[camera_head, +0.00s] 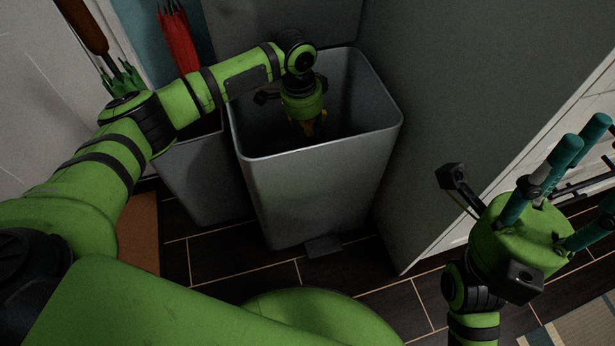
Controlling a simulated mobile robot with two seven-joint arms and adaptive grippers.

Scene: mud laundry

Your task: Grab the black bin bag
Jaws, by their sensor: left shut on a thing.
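A tall grey bin (315,195) stands open in the middle of the view. The black bin bag (345,115) is hard to make out as a dark mass inside it. My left gripper (308,128) reaches down inside the bin's mouth and is shut on the black bin bag. The fingertips are small and dark here, and the grasped part is mostly hidden. My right gripper (592,180) is at the right, outside the bin, with its teal fingers spread apart and empty.
A second grey bin (205,180) stands close on the left, partly behind my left arm. A grey panel (450,120) rises right of the bin. A red folded item (178,45) is behind. Dark tiled floor (375,275) lies in front, with a mat (585,325) at bottom right.

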